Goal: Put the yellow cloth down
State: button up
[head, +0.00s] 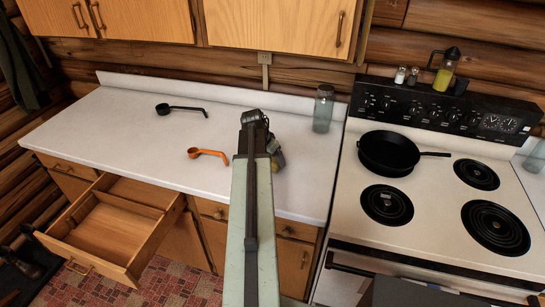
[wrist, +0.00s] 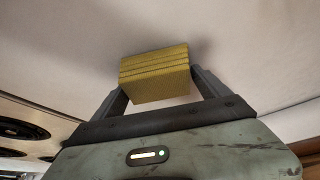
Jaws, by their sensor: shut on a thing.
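The yellow cloth (wrist: 155,75) is a folded, layered block held between the two fingers of my gripper (wrist: 162,88) in the wrist view. A white surface lies close beyond it, with a soft shadow beside the cloth. In the head view only a small yellowish edge of the cloth (head: 281,160) shows beside my gripper (head: 268,143), and my arm hides the rest. My gripper is over the white countertop (head: 140,130), left of the glass jar. I cannot tell whether the cloth touches the countertop.
A black scoop (head: 180,108) and an orange scoop (head: 207,153) lie on the counter to the left. A glass jar (head: 323,110) stands at the right back. The stove (head: 430,190) holds a black pan (head: 388,153). A drawer (head: 105,228) is open below. The counter's left part is clear.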

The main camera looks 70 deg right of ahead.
notch_tip(320, 180, up, 10)
jog(key=p, duration=0.9)
jog(key=shift+p, duration=0.35)
jog(key=shift+f, duration=0.1)
